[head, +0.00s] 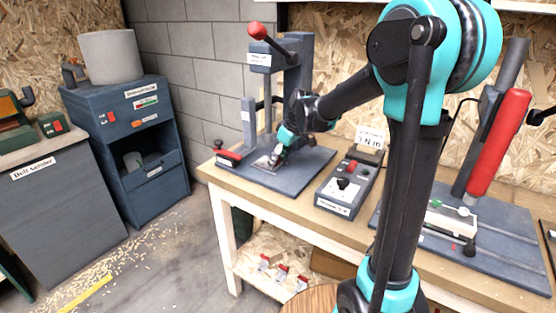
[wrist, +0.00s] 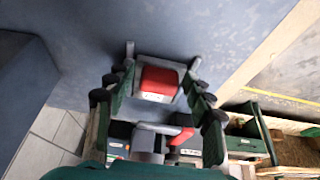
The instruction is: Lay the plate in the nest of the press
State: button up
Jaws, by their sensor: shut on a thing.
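The press (head: 272,60) stands at the left end of the bench, blue-grey with a red ball on its lever. My gripper (head: 276,156) is low over its base, close to a small pale metal piece (head: 265,163). I cannot tell there whether that piece is plate or nest. In the wrist view, my gripper (wrist: 158,92) has its fingers on both sides of a red piece with a pale front edge, which I take for the plate (wrist: 160,79). A grey frame with short uprights shows around it. The nest and its contact with the plate are unclear.
A red-ended part (head: 228,159) sits at the left of the press base. A control box (head: 345,190) stands to the right, with another fixture (head: 485,235) beyond it. A blue cabinet (head: 125,140) stands across open floor at left.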

jog(key=shift+f, duration=0.15)
jog(key=o, duration=1.3)
jog(key=v, duration=1.2)
